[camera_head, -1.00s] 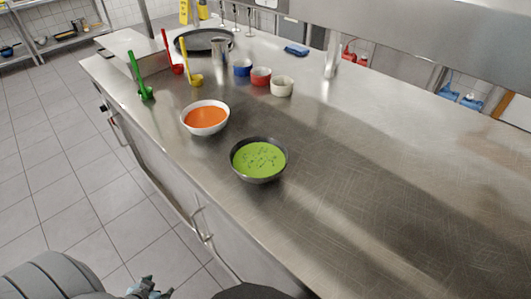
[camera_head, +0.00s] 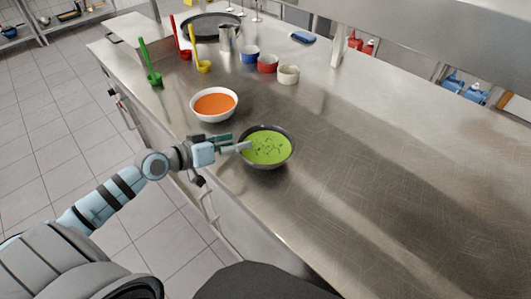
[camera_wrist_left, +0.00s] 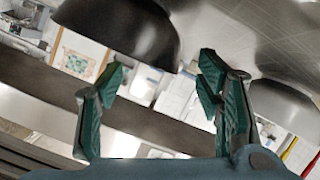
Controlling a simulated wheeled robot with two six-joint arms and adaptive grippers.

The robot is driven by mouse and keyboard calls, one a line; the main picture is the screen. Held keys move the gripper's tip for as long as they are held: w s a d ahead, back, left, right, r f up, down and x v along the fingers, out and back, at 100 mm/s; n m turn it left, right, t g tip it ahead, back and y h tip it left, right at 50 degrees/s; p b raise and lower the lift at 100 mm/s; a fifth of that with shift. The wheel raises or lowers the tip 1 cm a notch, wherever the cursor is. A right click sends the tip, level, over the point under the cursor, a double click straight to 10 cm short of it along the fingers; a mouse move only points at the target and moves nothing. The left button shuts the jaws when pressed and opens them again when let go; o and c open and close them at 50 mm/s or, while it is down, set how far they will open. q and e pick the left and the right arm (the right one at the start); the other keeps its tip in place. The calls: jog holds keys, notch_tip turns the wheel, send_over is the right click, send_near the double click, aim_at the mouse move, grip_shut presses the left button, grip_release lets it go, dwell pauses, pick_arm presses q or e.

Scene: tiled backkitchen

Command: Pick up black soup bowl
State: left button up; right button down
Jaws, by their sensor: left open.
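The black soup bowl (camera_head: 276,165) holds green soup and stands upright near the counter's front edge. My left gripper (camera_head: 238,144) is open at the bowl's left side, with a fingertip overlapping the rim in the head view; contact cannot be told. In the left wrist view the fingers (camera_wrist_left: 160,85) are spread with nothing gripped between them. A dark bowl, seemingly the black one (camera_wrist_left: 125,28), shows above and beyond the fingertips there. My right gripper is not in view.
A white bowl (camera_head: 232,112) of orange soup stands just behind the black bowl. Green (camera_head: 150,65), red and yellow (camera_head: 197,52) ladles, small blue, red and cream bowls (camera_head: 288,75) and a pan stand farther back. The steel counter (camera_head: 390,170) to the right is clear.

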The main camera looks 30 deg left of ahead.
aim_at(264, 134)
pick_arm(q)
jog(key=x, duration=0.3)
jog(key=r+x, duration=0.1)
jog(key=x, duration=0.1)
jog(key=shift+w+d+f, duration=0.1)
jog(key=shift+w+f, duration=0.05)
jog(key=shift+w, duration=0.25)
jog(key=shift+w+d+f, duration=0.15)
jog(key=shift+w+f, duration=0.05)
jog(key=shift+w, duration=0.15)
jog(key=shift+s, duration=0.1)
grip_shut()
